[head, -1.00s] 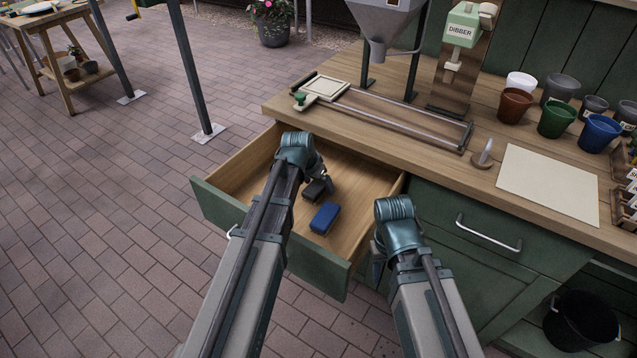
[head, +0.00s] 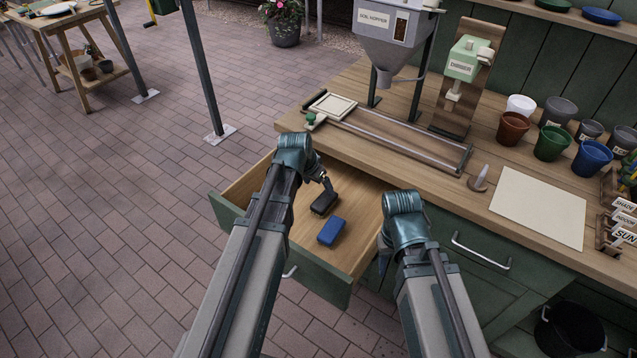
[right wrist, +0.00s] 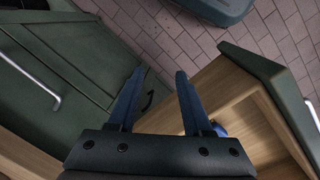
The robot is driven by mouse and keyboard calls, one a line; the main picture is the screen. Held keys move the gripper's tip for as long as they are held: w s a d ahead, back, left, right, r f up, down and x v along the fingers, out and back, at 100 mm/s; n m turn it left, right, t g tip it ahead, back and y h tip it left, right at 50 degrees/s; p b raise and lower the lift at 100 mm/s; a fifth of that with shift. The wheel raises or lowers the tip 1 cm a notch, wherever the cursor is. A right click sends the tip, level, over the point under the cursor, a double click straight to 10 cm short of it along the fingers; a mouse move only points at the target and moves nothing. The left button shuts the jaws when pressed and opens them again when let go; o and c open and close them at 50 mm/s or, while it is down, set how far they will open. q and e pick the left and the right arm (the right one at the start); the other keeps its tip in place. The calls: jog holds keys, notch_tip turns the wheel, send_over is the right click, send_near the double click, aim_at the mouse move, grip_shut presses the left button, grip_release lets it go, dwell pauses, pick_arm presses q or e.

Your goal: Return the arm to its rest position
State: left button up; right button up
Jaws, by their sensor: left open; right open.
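My left arm reaches over the open drawer (head: 360,255). Its gripper (head: 327,184) shows only in part beyond the wrist, open, just above and behind a black block (head: 323,203) in the drawer. A blue block (head: 331,231) lies beside the black one. Part of a blue thing (right wrist: 218,130) shows past the right finger.
The wooden bench (head: 400,150) holds a soil hopper (head: 388,30), a dibber stand (head: 462,65), coloured pots (head: 552,142) and a pale sheet (head: 540,207). A cabinet handle (head: 482,250) sticks out right of the drawer. A black bucket (head: 570,328) stands low right.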

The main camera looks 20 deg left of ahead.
pick_arm(q)
jog(key=s+d+r+g+y+p, duration=0.1)
jog(key=s+d+r+g+p, duration=0.1)
jog(key=s+d, duration=0.4)
jog(key=s+d+r+g+y+p, duration=0.2)
jog(key=s+d+r+p, duration=0.2)
jog(key=s, duration=1)
jog(key=shift+s+d+g+p, duration=0.15)
jog(key=shift+d+g+p, duration=0.25)
jog(key=shift+d+p, duration=0.55)
jog(key=shift+d, duration=0.1)
jog(key=shift+c, duration=0.2)
